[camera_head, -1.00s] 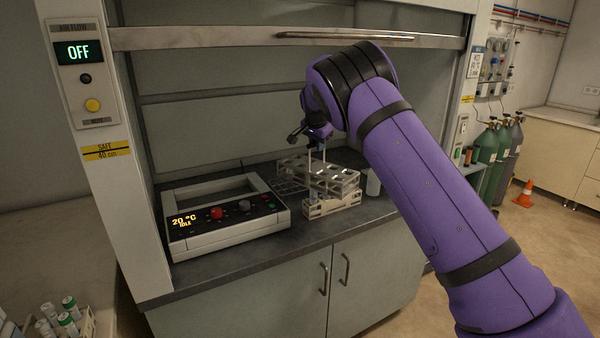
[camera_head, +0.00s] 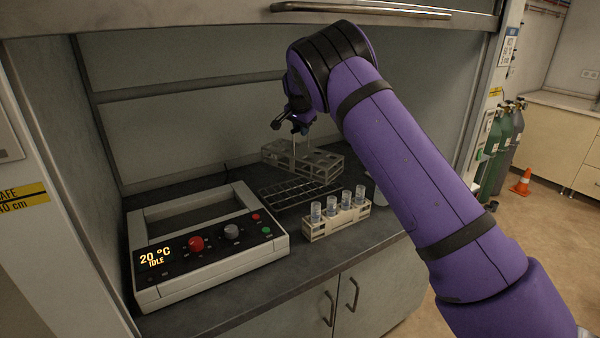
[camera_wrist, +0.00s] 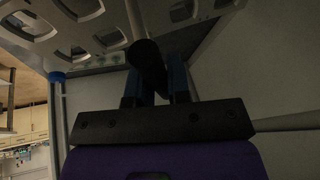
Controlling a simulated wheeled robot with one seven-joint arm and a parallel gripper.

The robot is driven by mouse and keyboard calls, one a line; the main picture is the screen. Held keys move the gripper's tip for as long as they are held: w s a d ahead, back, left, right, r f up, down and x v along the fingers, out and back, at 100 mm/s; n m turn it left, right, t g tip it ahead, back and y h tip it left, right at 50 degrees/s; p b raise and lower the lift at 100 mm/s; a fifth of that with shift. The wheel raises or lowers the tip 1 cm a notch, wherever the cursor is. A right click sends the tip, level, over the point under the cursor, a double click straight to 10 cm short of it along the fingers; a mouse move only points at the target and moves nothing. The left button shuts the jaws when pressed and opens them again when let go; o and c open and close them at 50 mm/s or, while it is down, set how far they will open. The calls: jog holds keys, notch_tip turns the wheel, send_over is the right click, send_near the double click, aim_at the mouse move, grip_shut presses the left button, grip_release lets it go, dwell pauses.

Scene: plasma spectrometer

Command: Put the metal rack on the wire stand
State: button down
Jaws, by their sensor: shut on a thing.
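The metal rack (camera_head: 322,162) is a grey holder with round holes and a tall thin handle. My gripper (camera_head: 300,126) is shut on the top of that handle, and the rack hangs below it towards the back of the fume hood. In the wrist view the rack's holed plate (camera_wrist: 95,30) fills the top, with my gripper's fingers (camera_wrist: 160,80) around the dark handle grip. The wire stand (camera_head: 298,193) is a low dark wire grid on the worktop, in front of the rack in the picture and empty. Whether the rack touches anything beneath is unclear.
A pale rack with several capped tubes (camera_head: 337,215) stands just in front of the wire stand. A white heating unit (camera_head: 205,245) with a square opening and lit display stands left. A pale beaker (camera_head: 380,194) is partly hidden behind my arm. The hood sash (camera_head: 200,14) is raised.

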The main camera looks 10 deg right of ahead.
aim_at(302, 151)
jog(key=shift+f, duration=4.55)
jog(key=c, duration=1.1)
grip_release()
jog(key=shift+v, duration=3.9)
